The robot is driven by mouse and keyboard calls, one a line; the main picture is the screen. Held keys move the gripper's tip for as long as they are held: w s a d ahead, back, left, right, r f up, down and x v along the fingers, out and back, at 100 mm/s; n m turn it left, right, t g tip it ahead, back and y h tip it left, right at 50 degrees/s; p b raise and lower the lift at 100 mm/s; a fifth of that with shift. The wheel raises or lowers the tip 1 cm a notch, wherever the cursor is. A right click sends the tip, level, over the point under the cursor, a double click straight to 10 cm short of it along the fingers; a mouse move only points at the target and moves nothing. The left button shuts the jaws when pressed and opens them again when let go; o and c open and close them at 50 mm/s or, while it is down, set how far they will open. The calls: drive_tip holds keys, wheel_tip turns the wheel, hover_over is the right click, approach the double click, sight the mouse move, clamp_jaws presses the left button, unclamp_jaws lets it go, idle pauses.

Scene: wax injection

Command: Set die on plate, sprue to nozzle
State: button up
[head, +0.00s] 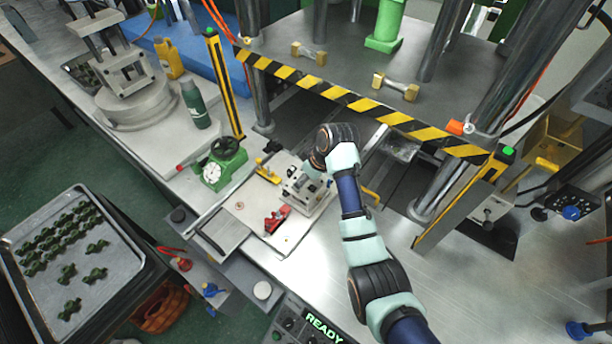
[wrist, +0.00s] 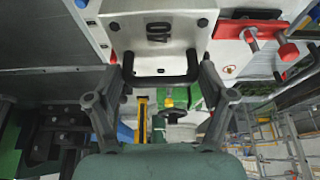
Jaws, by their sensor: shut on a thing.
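My gripper (wrist: 165,72) is shut on the die (wrist: 157,30), with one finger at each end of its black handle. The die is a pale block marked "40" in the wrist view. In the head view the die (head: 306,192) is a silver block at the right end of the pale plate (head: 245,206), partly hidden by my wrist. I cannot tell whether it rests on the plate or hangs just above it. A red clamp (head: 277,219) stands on the plate in front of the die, and a yellow one (head: 266,173) behind it. I cannot make out the sprue or nozzle.
A striped press edge (head: 365,103) and steel columns (head: 258,95) stand behind and over the work area. A tray of green parts (head: 75,255) is at the left. The bench front right (head: 440,270) is clear.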

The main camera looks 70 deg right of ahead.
drive_tip(key=o, duration=1.7)
drive_tip(key=shift+r, duration=0.1)
drive_tip(key=v, duration=0.7)
drive_tip(key=shift+s+r, duration=0.15)
